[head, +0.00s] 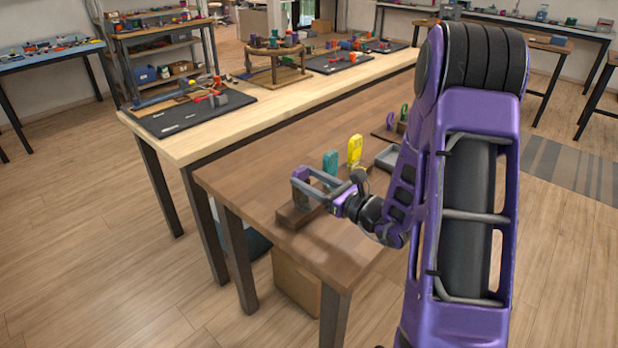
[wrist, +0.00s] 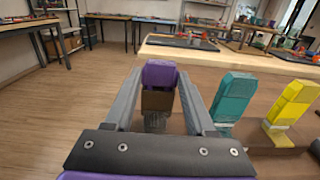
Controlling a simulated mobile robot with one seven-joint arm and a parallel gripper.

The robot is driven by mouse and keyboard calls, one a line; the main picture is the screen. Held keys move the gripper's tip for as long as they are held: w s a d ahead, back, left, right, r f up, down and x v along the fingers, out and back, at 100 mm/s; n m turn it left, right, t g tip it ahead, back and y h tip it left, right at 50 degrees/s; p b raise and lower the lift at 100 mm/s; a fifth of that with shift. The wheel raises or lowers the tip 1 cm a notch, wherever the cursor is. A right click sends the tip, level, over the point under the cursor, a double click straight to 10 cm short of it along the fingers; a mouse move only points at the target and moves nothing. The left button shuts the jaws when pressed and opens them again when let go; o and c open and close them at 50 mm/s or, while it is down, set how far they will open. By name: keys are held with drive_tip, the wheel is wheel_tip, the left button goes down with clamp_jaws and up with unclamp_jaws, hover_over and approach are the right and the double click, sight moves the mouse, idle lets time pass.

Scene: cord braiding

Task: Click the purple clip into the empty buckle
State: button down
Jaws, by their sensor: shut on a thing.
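The purple clip (wrist: 160,74) is upright between the fingers of my gripper (wrist: 160,84) in the wrist view. A brown part (wrist: 157,100) and a grey part (wrist: 155,121) show directly below it. In the head view my gripper (head: 308,184) is shut on the purple clip (head: 300,173), over a low wooden block (head: 297,215) near the table's left front corner. The fingers hide much of the clip's lower end. I cannot make out the empty buckle, or whether the clip touches anything below.
A teal piece (head: 330,163) and a yellow piece (head: 355,150) stand upright just behind my gripper, to its right in the wrist view. A grey tray (head: 388,158) lies farther right on the brown table (head: 262,190). The table's left side is clear.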

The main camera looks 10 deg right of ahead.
drive_tip(key=shift+f, duration=0.2)
drive_tip(key=shift+c, duration=0.8)
unclamp_jaws()
drive_tip(key=shift+o, duration=0.3)
drive_tip(key=shift+o, duration=0.5)
drive_tip(key=shift+d, duration=0.1)
drive_tip(key=shift+v, duration=2.95)
